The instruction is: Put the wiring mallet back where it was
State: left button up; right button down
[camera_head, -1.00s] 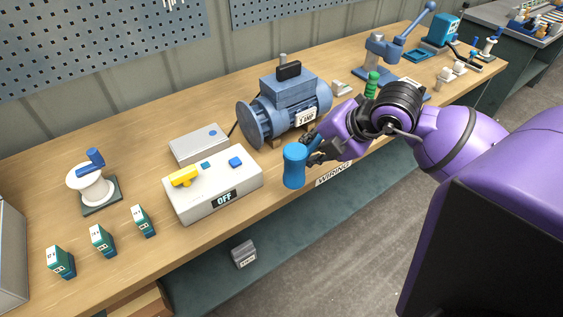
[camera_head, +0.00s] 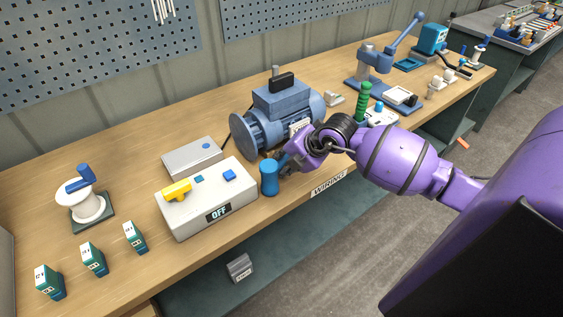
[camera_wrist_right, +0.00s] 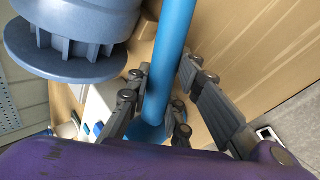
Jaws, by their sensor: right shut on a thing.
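The wiring mallet (camera_head: 269,178) shows its blue cylindrical end in the head view, just right of the white OFF box and near the bench's front edge. In the right wrist view its blue shaft (camera_wrist_right: 172,50) runs between the fingers. My right gripper (camera_head: 284,163) is shut on the mallet; in the right wrist view the fingers (camera_wrist_right: 158,105) lie on both sides of the shaft. I cannot tell whether the mallet touches the bench. My left gripper is not in view.
The blue motor (camera_head: 284,108) stands close behind the gripper. The white OFF box (camera_head: 215,205) is just left of the mallet. A WIRING label (camera_head: 328,185) is on the bench's front edge. A green-handled tool (camera_head: 363,100) stands beyond my arm. Bench (camera_head: 130,190) space is free further left.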

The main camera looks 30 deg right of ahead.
jog(key=c, duration=2)
grip_release()
jog(key=shift+f, duration=0.25)
jog(key=o, duration=0.4)
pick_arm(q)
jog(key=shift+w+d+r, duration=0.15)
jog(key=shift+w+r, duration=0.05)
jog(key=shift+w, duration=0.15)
pick_arm(e)
jog(key=shift+o, duration=0.2)
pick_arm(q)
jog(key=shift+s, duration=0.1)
